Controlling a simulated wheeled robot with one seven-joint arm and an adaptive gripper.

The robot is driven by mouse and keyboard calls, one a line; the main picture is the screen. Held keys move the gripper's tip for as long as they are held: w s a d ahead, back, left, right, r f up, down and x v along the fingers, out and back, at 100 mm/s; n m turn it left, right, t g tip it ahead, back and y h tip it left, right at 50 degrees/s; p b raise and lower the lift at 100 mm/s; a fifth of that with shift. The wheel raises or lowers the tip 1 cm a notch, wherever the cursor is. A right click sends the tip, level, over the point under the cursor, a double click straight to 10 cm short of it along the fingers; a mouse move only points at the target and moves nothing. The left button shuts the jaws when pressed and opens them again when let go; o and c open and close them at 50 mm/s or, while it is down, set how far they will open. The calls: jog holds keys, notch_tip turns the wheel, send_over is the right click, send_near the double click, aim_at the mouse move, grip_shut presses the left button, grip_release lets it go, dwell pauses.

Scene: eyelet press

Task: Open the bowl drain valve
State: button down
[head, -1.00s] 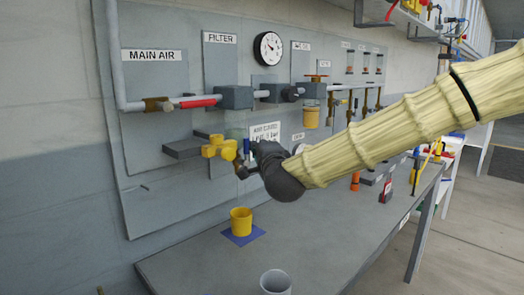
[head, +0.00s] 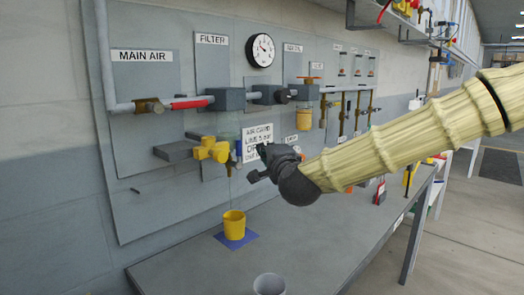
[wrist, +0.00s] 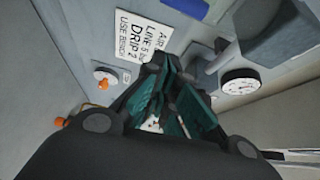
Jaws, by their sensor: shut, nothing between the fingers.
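The yellow valve fitting (head: 210,149) sits below the filter block (head: 228,99) on the wall panel in the head view. A small upright blue part (head: 238,150) shows at its right side, and I take it for the drain valve's handle. My gripper (head: 259,165) is to the right of the blue part, apart from it in the picture, in front of the panel and its notice. In the wrist view my gripper's teal fingers (wrist: 165,105) are shut and empty. A blue piece (wrist: 186,8) shows at the top edge there; I cannot tell if it is the handle.
A yellow cup (head: 234,223) stands on a blue square (head: 250,240) on the bench (head: 300,235) below the fitting. A grey cup (head: 269,284) is nearer. A red handle (head: 192,103) lies along the main air pipe. The notice (wrist: 143,38) and a gauge (wrist: 240,81) show in the wrist view.

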jog(key=v, duration=0.6)
jog(key=shift+s+b, duration=0.3)
jog(key=shift+s, duration=0.05)
jog(key=shift+r, duration=0.15)
